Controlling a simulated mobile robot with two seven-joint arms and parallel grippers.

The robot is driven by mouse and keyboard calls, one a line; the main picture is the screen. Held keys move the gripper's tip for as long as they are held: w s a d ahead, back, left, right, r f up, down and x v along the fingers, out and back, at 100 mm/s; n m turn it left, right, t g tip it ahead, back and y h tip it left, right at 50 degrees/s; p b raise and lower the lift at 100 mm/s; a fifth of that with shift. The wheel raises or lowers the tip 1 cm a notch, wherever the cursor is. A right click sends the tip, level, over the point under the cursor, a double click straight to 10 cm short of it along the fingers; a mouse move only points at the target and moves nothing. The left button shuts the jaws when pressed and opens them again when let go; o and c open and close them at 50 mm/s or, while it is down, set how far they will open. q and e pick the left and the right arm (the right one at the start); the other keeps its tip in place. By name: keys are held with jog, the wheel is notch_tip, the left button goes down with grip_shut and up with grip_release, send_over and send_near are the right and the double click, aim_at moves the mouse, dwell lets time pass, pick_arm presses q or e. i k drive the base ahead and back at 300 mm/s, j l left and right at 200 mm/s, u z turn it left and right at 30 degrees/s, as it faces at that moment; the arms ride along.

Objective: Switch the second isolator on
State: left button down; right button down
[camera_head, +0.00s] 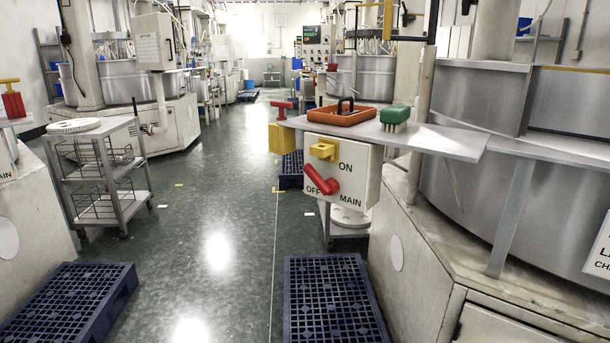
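A pale isolator box (347,190) marked ON, OFF and MAIN hangs below a grey shelf at centre right. Its red handle (320,179) lies aslant, running from upper left to lower right, close to the OFF mark and apart from the ON mark. A yellow block (324,150) sits on the box above the handle. Another yellow box (282,138) is farther back at the left end of the shelf, with a red T-shaped piece (281,107) above it. No label shows which isolator is the second. Neither gripper is in view.
The shelf (440,142) holds an orange tray (341,117) and a green brush (395,117). Blue pallets lie on the floor at the front left (68,304) and below the box (333,300). A grey trolley (112,178) stands left. The aisle between (215,205) is clear.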

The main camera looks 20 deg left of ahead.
aim_at(329, 187)
jog(key=i+j, duration=0.3)
jog(key=i, duration=0.15)
jog(key=i+j, duration=0.35)
jog(key=i, duration=0.55)
